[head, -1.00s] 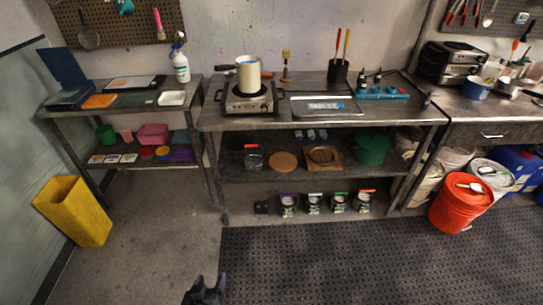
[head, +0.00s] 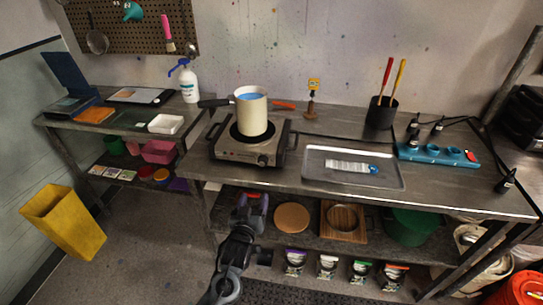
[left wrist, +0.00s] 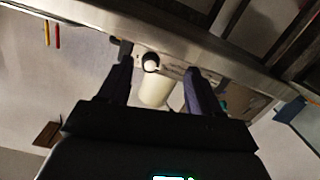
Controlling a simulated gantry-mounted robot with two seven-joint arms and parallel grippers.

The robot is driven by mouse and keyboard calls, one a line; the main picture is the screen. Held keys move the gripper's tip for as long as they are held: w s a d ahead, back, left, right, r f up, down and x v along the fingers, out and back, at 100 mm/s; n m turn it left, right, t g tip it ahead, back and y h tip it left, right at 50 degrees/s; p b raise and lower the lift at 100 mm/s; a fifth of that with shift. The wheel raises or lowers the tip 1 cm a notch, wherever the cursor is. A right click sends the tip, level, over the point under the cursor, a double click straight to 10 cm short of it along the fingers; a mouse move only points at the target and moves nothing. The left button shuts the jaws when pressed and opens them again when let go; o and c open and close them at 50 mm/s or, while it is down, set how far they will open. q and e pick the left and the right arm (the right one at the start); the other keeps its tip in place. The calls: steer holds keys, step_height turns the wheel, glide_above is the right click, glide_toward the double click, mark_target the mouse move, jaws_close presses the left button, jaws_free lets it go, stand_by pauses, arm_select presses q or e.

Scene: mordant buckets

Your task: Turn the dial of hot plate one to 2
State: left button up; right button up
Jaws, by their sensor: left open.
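The hot plate (head: 225,152), a metal box with a dark round top, stands on the middle bench, and it is the only hot plate in view. Its dial (head: 262,160) is a small dark knob at the right of the front face. A cream pot (head: 252,118) with blue content stands on it. My left gripper (head: 254,199) is open and empty, below and in front of the dial, apart from it. In the left wrist view, which is upside down, the dial (left wrist: 151,62) appears between the open fingers, beyond their tips. The dial's markings are too small to read.
The bench's front edge (head: 330,192) lies just above my left gripper. A metal tray (head: 385,178) lies right of the hot plate. A dark pot handle (head: 213,103) sticks out left. Below is a shelf with a round wooden board (head: 292,217). The floor in front is open.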

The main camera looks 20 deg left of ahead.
arm_select(q)
glide_toward(261, 164)
steer(key=shift+t, duration=0.4)
steer(key=w+b, duration=0.1)
steer(key=w, duration=0.1)
steer(key=w+b, duration=0.1)
steer(key=w, duration=0.2)
steer(key=w+b, duration=0.1)
steer(key=w, duration=0.1)
steer(key=shift+w+a+f, duration=0.3)
steer(key=shift+a+f, duration=0.1)
steer(key=shift+w, duration=0.75)
arm_select(e)
steer(key=shift+s+a+f, duration=0.1)
steer(key=shift+s+f, duration=0.15)
steer(key=shift+f, duration=0.4)
steer(key=shift+s+a+f, duration=0.1)
steer(key=shift+s+f, duration=0.2)
steer(key=shift+f, duration=0.4)
steer(key=shift+s+f, duration=0.25)
steer(key=shift+f, duration=0.4)
arm_select(q)
steer(key=c, duration=1)
steer(key=shift+a, duration=0.1)
steer(key=shift+c, duration=0.2)
steer(key=shift+r, duration=0.1)
arm_select(e)
steer(key=shift+r, duration=0.15)
